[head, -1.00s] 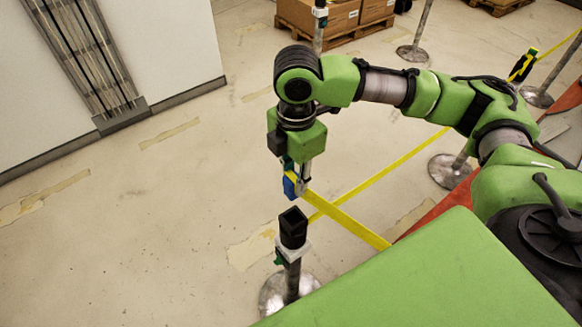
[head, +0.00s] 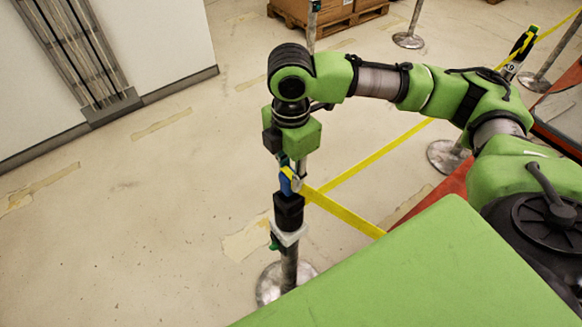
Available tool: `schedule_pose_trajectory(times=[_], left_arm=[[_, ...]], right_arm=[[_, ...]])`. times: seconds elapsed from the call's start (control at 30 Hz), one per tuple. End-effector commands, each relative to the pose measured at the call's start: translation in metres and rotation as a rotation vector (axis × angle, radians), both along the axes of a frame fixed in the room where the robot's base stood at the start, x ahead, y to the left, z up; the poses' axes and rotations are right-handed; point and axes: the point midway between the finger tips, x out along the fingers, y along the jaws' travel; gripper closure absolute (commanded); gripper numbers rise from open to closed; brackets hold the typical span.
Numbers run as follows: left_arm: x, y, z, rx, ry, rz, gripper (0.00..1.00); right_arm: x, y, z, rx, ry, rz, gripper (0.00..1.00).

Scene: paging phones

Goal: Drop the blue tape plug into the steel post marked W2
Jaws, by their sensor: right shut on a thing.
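The blue tape plug (head: 286,186) is in my right gripper (head: 291,176), which is shut on it and points down. A yellow tape (head: 342,213) runs from the plug to the lower right. A steel post (head: 290,262) with a black square head (head: 288,207) stands directly below. The plug's lower end meets the top of the head in the picture; I cannot tell whether it is inside the opening or just above it. The post has a white collar (head: 289,236), but no W2 mark is readable. My left gripper is not in view.
Other posts stand at the back (head: 408,40) and right (head: 450,155). A second yellow tape (head: 385,152) runs behind my right gripper. Boxes on a pallet (head: 330,22) stand at the back. The floor left of the post is clear up to the white wall.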

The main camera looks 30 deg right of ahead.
Motion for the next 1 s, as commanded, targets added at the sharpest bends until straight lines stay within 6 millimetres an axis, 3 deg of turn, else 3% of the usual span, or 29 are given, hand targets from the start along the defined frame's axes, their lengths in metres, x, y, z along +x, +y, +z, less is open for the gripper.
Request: schedule_pose_trajectory(times=[0.2,0.4,1.0], left_arm=[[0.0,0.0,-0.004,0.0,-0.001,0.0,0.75],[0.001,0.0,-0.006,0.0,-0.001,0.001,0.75],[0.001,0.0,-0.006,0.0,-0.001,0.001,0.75]], right_arm=[[0.001,0.0,-0.024,0.001,0.0,-0.002,0.98],[0.001,0.0,-0.036,0.001,-0.002,-0.001,0.98],[0.001,0.0,-0.039,0.001,-0.002,0.0,0.98]])
